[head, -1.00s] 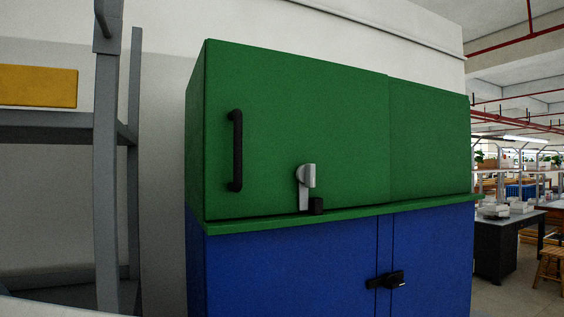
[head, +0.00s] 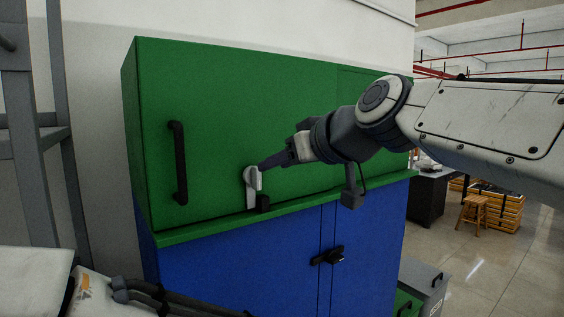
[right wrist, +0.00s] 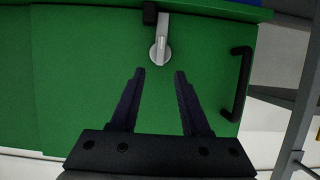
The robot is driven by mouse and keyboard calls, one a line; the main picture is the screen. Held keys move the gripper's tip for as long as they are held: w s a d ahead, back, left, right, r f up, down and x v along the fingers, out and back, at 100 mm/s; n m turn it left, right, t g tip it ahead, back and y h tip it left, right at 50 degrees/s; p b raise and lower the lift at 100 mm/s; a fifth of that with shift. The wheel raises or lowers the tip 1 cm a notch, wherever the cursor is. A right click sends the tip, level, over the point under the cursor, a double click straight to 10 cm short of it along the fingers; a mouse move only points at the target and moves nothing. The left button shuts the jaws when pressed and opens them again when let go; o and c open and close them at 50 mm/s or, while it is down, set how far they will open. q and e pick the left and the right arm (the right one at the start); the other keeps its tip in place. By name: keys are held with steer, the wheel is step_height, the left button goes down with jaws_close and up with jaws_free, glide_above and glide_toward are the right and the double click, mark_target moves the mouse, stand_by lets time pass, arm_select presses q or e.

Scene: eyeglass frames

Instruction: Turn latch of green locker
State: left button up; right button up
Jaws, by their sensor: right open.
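The green locker (head: 240,100) has a flat door with a silver latch (head: 251,188) near its lower edge. The latch's rounded end is at the top and its lever hangs down to a small black block (head: 263,203). My right gripper (head: 262,165) comes in from the right with its fingertips close to the latch's upper end. In the right wrist view the gripper (right wrist: 159,73) is open and empty, its two fingers on either side of the line to the latch (right wrist: 160,48). The fingertips look short of the latch; contact is not visible. My left gripper is not in view.
A black vertical handle (head: 179,162) is on the door left of the latch. A green ledge juts out below the door, above a blue cabinet (head: 245,265) with a black latch (head: 328,256). A grey metal rack (head: 35,140) stands at the left.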

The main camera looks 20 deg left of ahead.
mark_target(255, 189)
steer(key=p+x, duration=0.2)
steer(key=x, duration=0.4)
steer(key=shift+w+a+f, duration=0.15)
steer(key=shift+c, duration=0.3)
jaws_close()
stand_by(1.0)
